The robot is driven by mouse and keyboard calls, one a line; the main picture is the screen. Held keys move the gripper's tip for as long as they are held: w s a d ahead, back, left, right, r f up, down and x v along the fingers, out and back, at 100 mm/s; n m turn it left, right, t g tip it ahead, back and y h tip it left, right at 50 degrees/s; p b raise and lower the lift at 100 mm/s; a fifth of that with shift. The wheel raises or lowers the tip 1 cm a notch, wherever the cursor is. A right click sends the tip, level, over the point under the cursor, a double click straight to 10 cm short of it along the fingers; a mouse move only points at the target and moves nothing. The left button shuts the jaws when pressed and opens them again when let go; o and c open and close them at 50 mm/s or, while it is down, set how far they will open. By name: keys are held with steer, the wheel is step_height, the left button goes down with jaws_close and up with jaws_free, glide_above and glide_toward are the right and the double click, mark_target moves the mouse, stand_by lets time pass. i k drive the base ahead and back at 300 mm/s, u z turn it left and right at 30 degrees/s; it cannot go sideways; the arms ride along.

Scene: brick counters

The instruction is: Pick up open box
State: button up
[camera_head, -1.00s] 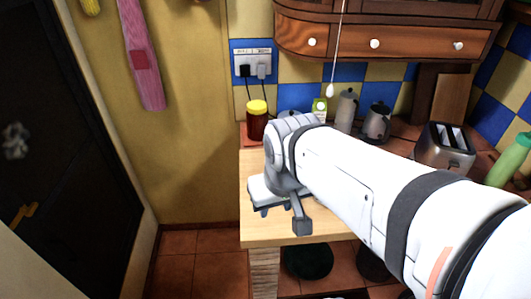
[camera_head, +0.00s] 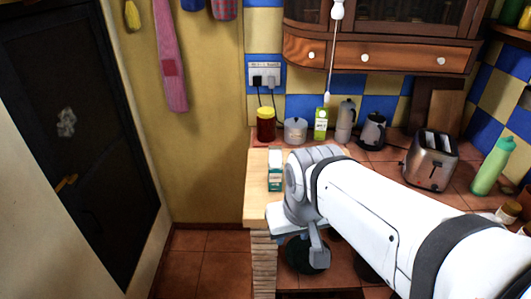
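A small teal and white box (camera_head: 275,172) stands on the light wooden counter (camera_head: 259,187), near its left edge. Its white upper part may be an open top, but it is too small to tell. My gripper (camera_head: 280,236) hangs at the end of my white arm, at the counter's front edge. In the picture it is just below the box and apart from it. Its fingers are mostly hidden by my wrist, so I cannot tell whether they are open or shut.
Behind the box stand a yellow-lidded jar (camera_head: 266,125), a grey pot (camera_head: 295,131), a green carton (camera_head: 320,124), a moka pot (camera_head: 345,121) and a kettle (camera_head: 372,131). A toaster (camera_head: 431,160) and a green bottle (camera_head: 494,167) are at right. The floor at left is clear.

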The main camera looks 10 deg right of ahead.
mark_target(275, 158)
steer(key=u, duration=0.15)
steer(key=i, duration=0.95)
steer(key=z, duration=0.1)
